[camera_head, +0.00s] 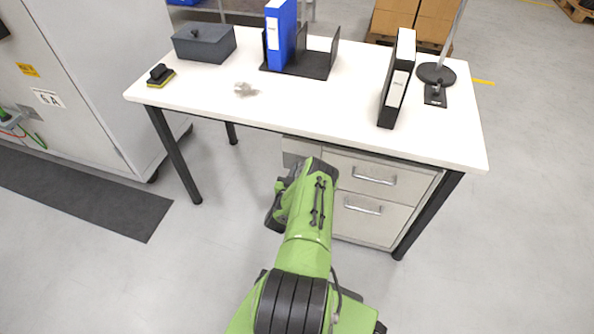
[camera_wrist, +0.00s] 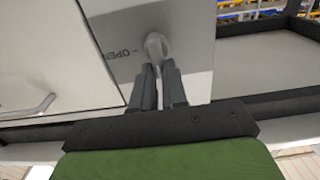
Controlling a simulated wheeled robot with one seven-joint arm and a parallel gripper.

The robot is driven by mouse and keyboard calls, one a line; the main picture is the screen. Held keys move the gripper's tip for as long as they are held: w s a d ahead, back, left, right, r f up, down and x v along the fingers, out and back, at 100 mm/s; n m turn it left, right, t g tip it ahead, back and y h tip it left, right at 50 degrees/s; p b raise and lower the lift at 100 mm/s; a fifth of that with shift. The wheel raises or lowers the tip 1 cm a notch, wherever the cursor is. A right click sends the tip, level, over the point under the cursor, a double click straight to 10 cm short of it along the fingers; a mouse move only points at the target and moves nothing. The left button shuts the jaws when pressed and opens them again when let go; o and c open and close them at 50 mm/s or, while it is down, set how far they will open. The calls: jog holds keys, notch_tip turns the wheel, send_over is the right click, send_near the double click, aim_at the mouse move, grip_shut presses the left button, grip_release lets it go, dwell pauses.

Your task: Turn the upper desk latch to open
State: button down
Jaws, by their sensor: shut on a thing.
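The latch (camera_wrist: 155,44) is a small grey knob on a bright metal plate (camera_wrist: 190,30) in the wrist view, with the word OPEN printed to its left. My gripper (camera_wrist: 159,70) has its two dark fingers close together, shut on the latch, with their tips partly over it. In the head view the desk (camera_head: 330,105) has a drawer cabinet (camera_head: 374,192) under its right half, and my green arm reaches to the cabinet's left side. The arm hides my fingers and the latch there.
A drawer handle (camera_wrist: 30,106) shows left of the plate in the wrist view. On the desk stand a grey box (camera_head: 205,43), a blue binder (camera_head: 281,35), a black binder (camera_head: 397,80) and a lamp base (camera_head: 436,73). Open floor lies left of my arm.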

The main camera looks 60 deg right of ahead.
jog(key=shift+m, duration=0.4)
jog(key=m, duration=0.5)
jog(key=s+f+m, duration=0.1)
jog(key=m, duration=0.5)
jog(key=s+f+m, duration=0.1)
jog(key=m, duration=0.5)
jog(key=shift+d, duration=0.15)
dwell(0.6)
jog(key=c, duration=1.2)
grip_release()
jog(key=shift+o, duration=0.2)
